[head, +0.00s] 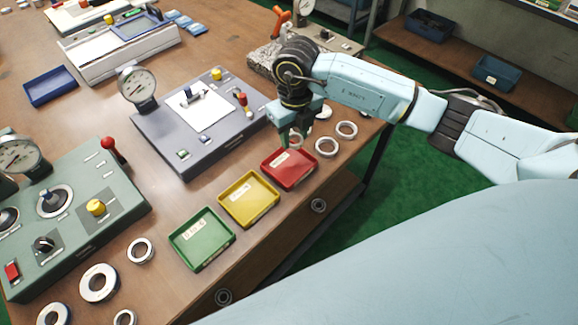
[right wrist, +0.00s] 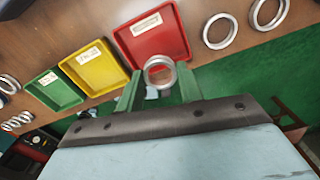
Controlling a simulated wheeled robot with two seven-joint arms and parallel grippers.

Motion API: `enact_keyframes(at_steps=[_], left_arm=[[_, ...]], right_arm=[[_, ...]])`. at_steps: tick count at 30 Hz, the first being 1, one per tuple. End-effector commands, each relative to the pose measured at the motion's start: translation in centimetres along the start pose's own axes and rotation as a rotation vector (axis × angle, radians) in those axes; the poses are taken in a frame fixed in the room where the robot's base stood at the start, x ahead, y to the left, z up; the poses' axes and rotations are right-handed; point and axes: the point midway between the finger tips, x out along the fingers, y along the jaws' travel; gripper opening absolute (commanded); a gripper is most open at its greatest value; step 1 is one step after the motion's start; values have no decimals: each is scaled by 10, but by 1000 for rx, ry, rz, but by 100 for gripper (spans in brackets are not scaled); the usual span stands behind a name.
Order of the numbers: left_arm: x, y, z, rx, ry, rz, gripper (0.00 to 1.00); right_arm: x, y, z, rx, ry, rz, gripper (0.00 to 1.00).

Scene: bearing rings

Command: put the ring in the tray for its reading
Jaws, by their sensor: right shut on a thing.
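My right gripper (head: 291,138) is shut on a metal ring (head: 297,141), just beyond the red tray (head: 290,169) in the head view. In the right wrist view, the held ring (right wrist: 172,76) sits between the green fingertips, overlapping the near edge of the red tray (right wrist: 152,35). Its height above the table is hard to tell. The yellow tray (head: 249,199) and the green tray (head: 202,240) stand in a row beside the red one. All three look empty and carry labels too small to read. My left gripper is out of view.
A grey gauge stand with a dial (head: 138,84) stands behind the trays; its reading is illegible. Loose rings lie right of the red tray (head: 327,148) and at front left (head: 99,283). A green control box (head: 75,215) fills the left. The table edge runs close to the trays.

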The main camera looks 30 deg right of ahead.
Motion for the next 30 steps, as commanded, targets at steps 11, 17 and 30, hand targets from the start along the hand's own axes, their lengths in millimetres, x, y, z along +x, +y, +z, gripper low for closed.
enact_keyframes(at_steps=[11,17,30], left_arm=[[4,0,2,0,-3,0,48],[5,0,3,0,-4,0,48],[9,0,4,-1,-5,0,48]], right_arm=[[-1,-10,9,938,7,2,10],[-1,-14,12,1341,12,0,10],[38,-16,13,1582,20,-5,10]])
